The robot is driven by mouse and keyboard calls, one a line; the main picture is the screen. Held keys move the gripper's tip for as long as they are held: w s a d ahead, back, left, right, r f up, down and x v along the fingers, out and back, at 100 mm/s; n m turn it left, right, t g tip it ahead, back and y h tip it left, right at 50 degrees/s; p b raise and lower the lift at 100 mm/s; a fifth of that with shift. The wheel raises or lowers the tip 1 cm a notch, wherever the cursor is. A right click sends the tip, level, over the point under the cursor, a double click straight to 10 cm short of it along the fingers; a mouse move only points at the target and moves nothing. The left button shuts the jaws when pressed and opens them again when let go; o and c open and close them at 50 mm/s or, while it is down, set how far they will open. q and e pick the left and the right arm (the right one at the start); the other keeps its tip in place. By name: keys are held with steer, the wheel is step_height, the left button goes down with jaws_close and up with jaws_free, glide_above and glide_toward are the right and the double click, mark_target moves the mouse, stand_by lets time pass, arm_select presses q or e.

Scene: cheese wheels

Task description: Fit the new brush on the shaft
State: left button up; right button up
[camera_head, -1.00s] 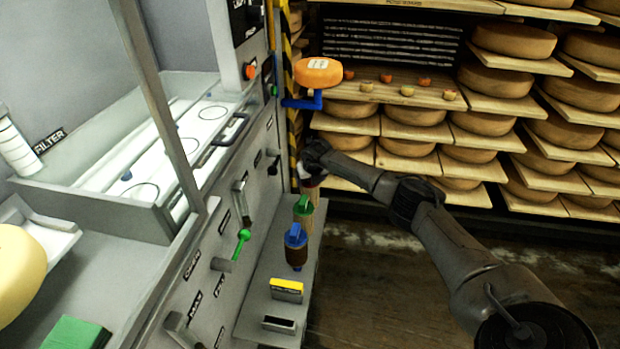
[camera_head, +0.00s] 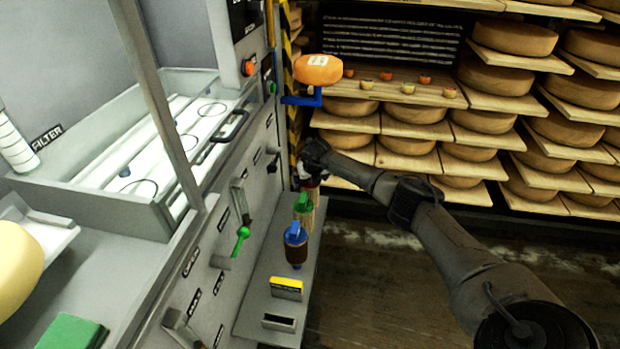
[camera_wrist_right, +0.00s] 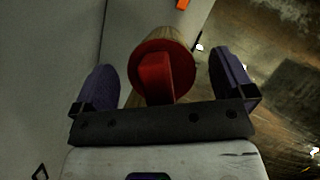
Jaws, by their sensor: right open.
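A brush with a red round cap and a raised red tab (camera_wrist_right: 155,75) stands in the right wrist view, its wooden-coloured body partly hidden behind the cap. My right gripper (camera_wrist_right: 162,62) is open, with one dark finger on each side of the tab; contact cannot be made out. In the head view this gripper (camera_head: 309,180) is at the far end of the narrow ledge and mostly hides the red-capped brush. A green-topped brush (camera_head: 303,207) and a blue-topped brush (camera_head: 295,247) stand nearer on the ledge. I cannot make out the shaft. My left gripper is not in view.
The ledge (camera_head: 257,300) runs along the grey machine front, with a yellow-labelled block (camera_head: 286,288) on it. A green-handled lever (camera_head: 241,240) juts from the panel. Cheese shelves stand behind; the floor right is clear.

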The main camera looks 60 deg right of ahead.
steer(key=p+v, duration=0.6)
steer(key=v, duration=0.7)
steer(key=shift+s+r, duration=0.15)
steer(key=shift+r, duration=0.2)
steer(key=shift+a, duration=0.1)
